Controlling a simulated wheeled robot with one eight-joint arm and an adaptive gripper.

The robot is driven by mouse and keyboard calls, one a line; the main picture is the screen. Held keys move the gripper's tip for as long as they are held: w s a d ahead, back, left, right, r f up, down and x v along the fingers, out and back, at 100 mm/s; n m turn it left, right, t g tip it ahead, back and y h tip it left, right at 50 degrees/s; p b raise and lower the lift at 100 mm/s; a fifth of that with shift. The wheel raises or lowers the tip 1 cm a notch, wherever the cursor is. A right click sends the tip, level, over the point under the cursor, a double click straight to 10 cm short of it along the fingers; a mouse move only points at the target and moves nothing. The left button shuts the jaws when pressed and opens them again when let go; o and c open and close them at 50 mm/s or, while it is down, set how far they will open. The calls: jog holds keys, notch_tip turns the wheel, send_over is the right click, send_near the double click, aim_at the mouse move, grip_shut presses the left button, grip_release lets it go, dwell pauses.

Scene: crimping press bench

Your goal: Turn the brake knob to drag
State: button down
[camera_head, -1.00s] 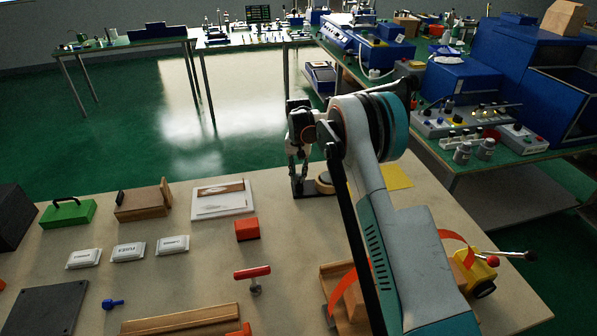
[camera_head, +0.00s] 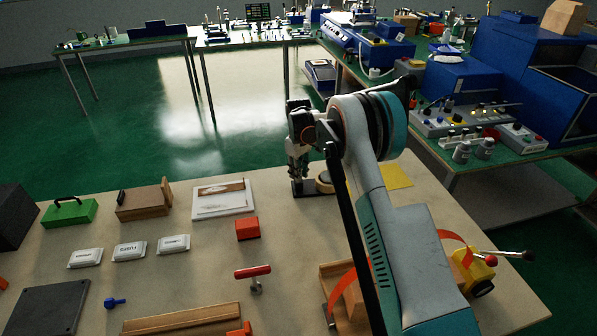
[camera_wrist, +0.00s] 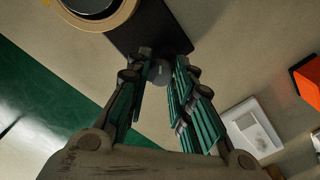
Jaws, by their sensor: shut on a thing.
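A dark stand (camera_head: 310,189) sits near the far edge of the bench, with a tan-rimmed roll (camera_head: 324,183) beside my gripper. In the wrist view, the dark stand (camera_wrist: 155,32) carries the round roll (camera_wrist: 100,14) at the upper left. A small grey round knob (camera_wrist: 160,73) shows at the stand's near end, between my fingertips. My gripper (camera_head: 298,176) reaches down to this end of the stand. In the wrist view, my gripper (camera_wrist: 162,78) is shut on the knob, with the fingers on either side. Any marking on the knob is too small to read.
A white tray (camera_head: 222,208) and a red block (camera_head: 247,229) lie left of the stand. A yellow sheet (camera_head: 394,176) lies right of my arm. A red-handled tool (camera_head: 253,273) stands nearer on the bench. The bench's far edge is close behind the stand.

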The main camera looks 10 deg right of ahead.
jog(key=n, duration=0.4)
jog(key=shift+n, duration=1.8)
jog(key=c, duration=1.4)
grip_release()
jog(key=shift+o, duration=0.2)
notch_tip(320, 180, up, 12)
